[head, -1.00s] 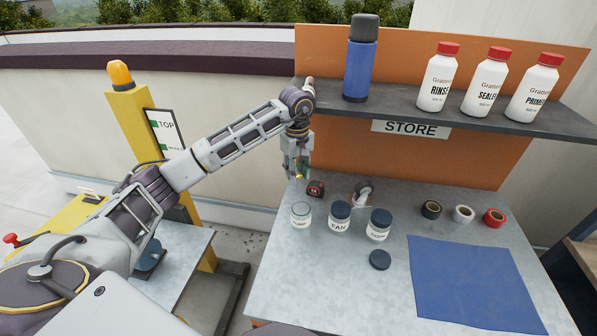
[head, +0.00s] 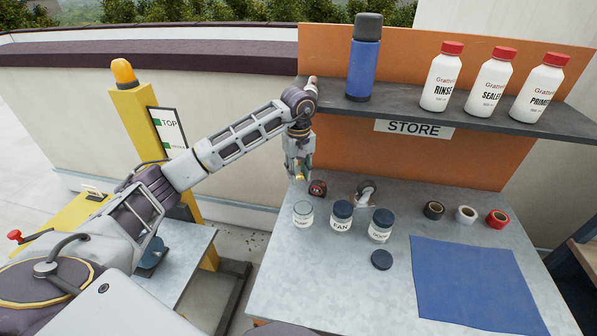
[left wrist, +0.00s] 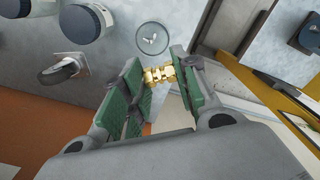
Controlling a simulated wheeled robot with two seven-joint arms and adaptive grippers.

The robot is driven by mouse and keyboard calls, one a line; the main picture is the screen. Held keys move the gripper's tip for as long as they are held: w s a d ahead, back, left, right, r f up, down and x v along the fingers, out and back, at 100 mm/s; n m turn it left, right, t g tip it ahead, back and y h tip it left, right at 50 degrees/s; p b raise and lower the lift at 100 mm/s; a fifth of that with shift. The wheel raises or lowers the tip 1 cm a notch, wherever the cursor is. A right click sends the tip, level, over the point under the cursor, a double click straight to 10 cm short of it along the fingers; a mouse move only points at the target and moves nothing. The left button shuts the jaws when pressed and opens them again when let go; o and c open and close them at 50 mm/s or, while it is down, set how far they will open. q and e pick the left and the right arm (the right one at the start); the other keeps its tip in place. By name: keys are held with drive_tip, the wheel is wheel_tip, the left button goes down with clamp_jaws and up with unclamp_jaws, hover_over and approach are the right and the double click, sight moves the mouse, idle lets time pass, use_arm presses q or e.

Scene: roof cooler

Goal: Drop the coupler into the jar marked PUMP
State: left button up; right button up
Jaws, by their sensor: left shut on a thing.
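My left gripper (head: 299,176) is shut on a small brass coupler (left wrist: 159,75) and holds it above the bench, a little behind the open jar in the head view. The open glass jar (head: 302,218) stands at the left of a row of three; its label is too small to read surely. In the left wrist view the same jar's round mouth (left wrist: 152,38) lies just beyond the coupler, with small pale things inside. A dark lid (head: 381,259) lies on the bench. My right gripper is not in view.
Two closed jars stand to the right, one marked FAN (head: 341,216) and another (head: 381,226). A blue mat (head: 475,285) covers the front right. A shelf (head: 440,120) holds bottles.

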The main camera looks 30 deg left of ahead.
sight(298, 175)
use_arm(q)
drive_tip(key=shift+f+b, duration=1.25)
drive_tip(key=shift+f, duration=1.6)
drive_tip(key=o, duration=1.1)
drive_tip(key=shift+r, duration=0.15)
drive_tip(key=shift+r, duration=5.8)
drive_tip(key=shift+s, duration=0.1)
